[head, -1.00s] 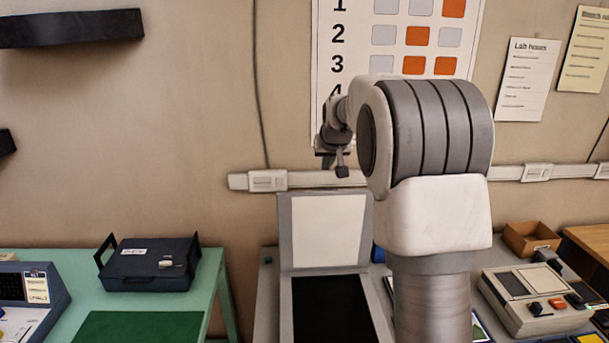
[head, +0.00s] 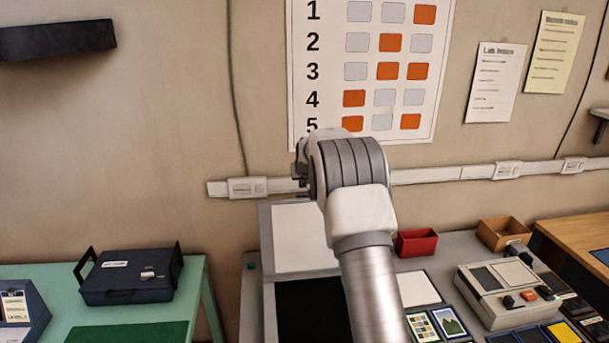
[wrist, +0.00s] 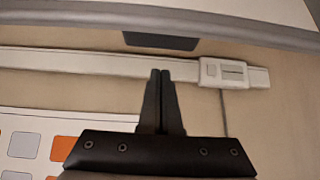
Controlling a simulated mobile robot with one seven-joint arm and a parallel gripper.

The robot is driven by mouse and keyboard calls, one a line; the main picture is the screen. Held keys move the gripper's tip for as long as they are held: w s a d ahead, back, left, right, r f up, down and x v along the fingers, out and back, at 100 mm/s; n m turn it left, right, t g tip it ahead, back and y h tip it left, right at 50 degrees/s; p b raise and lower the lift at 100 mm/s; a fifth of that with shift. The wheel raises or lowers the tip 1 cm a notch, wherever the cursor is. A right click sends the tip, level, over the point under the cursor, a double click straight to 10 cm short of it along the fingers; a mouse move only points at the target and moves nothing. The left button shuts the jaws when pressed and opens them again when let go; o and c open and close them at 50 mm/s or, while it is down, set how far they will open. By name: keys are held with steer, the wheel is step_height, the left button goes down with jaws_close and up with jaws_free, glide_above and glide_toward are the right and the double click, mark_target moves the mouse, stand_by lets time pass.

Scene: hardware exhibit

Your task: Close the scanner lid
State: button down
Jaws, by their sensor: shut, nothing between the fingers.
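The scanner's lid (head: 297,238), a white panel with a grey border, stands raised at the back of the scanner in the head view. The black scanner glass (head: 308,312) lies uncovered in front of it, partly hidden by my arm. In the wrist view, a grey edge with a pale panel, apparently the lid (wrist: 230,28), crosses the top, with a dark tab (wrist: 160,41) below it. My gripper (wrist: 160,73) is shut and empty, its fingertips just short of the tab in that picture; I cannot tell the real gap. In the head view my arm hides most of the gripper.
A red bin (head: 416,243), a cardboard box (head: 504,233) and a beige device (head: 510,290) stand right of the scanner. A dark blue case (head: 132,277) sits on the green table at left. A white wall rail (head: 430,175) runs behind the lid.

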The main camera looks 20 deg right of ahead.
steer(key=shift+s+a+p, duration=0.2)
steer(key=shift+s, duration=0.85)
steer(key=shift+s+a+p, duration=0.15)
steer(key=shift+s+a, duration=0.05)
steer(key=shift+s, duration=0.8)
